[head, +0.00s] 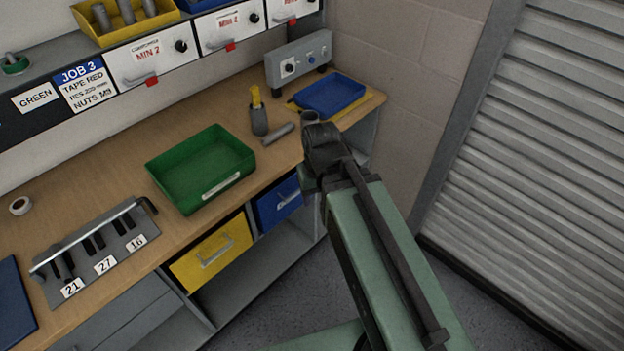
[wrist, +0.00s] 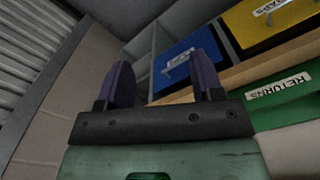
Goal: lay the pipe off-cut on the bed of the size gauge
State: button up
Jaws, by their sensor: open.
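A short grey cylinder (head: 277,133), which looks like the pipe off-cut, lies on the bench top beside a dark cup and left of my gripper. A grey plate (head: 128,247) marked 21, 27 and 16, with dark slots and a long bent rod along it, lies at the front left; it may be the size gauge, but I cannot be sure. My gripper (head: 311,122) is near the bench's right front edge, and its fingers are hard to make out there. In the wrist view my gripper (wrist: 163,77) has its two fingers apart with nothing between them. Neither cylinder nor plate shows there.
A green tray (head: 175,163) stands mid-bench. A blue tray (head: 331,94) sits at the right end near a grey box with knobs (head: 299,61). A dark cup (head: 259,120) holds something yellow. Drawers (head: 212,254) are below, bins above. Bare wood lies behind the plate.

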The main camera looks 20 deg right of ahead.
jog(key=n, duration=2.4)
send_near(283, 127)
notch_tip(283, 127, down, 11)
jog(key=b, duration=1.1)
jog(key=shift+r, duration=0.35)
grip_shut()
